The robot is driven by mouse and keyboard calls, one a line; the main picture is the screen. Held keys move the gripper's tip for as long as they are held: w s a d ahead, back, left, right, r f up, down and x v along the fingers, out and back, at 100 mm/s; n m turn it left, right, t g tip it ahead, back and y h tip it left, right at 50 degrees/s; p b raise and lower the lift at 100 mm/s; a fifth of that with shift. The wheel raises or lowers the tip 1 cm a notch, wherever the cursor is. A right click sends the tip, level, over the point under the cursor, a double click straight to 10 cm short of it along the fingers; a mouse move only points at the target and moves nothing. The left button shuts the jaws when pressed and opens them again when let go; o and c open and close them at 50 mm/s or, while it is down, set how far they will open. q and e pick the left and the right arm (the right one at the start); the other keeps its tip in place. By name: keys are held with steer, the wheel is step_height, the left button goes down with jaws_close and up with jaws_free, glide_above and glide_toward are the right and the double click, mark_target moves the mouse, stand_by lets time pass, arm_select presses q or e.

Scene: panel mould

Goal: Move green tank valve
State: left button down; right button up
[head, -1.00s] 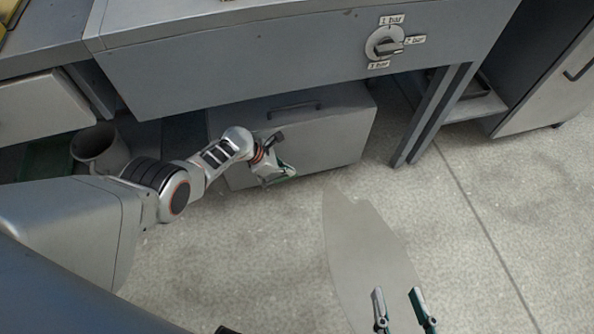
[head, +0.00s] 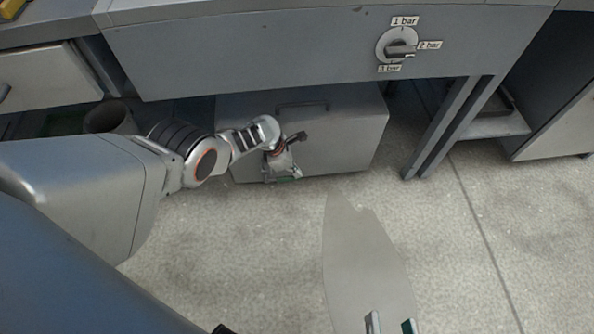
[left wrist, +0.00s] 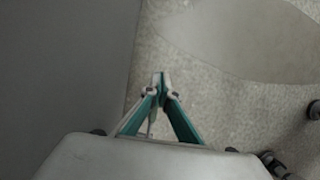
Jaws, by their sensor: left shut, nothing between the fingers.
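No green tank valve can be made out. A grey round knob (head: 399,47) sits on the bench's front panel, with labels "1 bar", "2 bar" and "3 bar" around it. My left gripper (head: 289,179) is below and left of the knob, in front of a grey cabinet under the bench, well apart from the knob. In the left wrist view its green-sided fingers (left wrist: 160,82) meet at the tips, empty. My right gripper (head: 391,324) is at the bottom edge, its two fingertips apart with nothing visible between them; the rest is cut off.
The grey bench (head: 250,50) spans the top. The grey cabinet (head: 340,130) stands under it, with a cylindrical bin (head: 108,116) to its left. A bench leg (head: 447,130) stands at the right. The floor (head: 500,250) in front is clear, with a smooth patch (head: 365,260).

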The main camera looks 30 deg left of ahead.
arm_select(q)
steer(key=shift+s+f, duration=0.15)
steer(key=shift+f, duration=0.05)
stand_by(0.5)
steer(key=shift+a, duration=0.1)
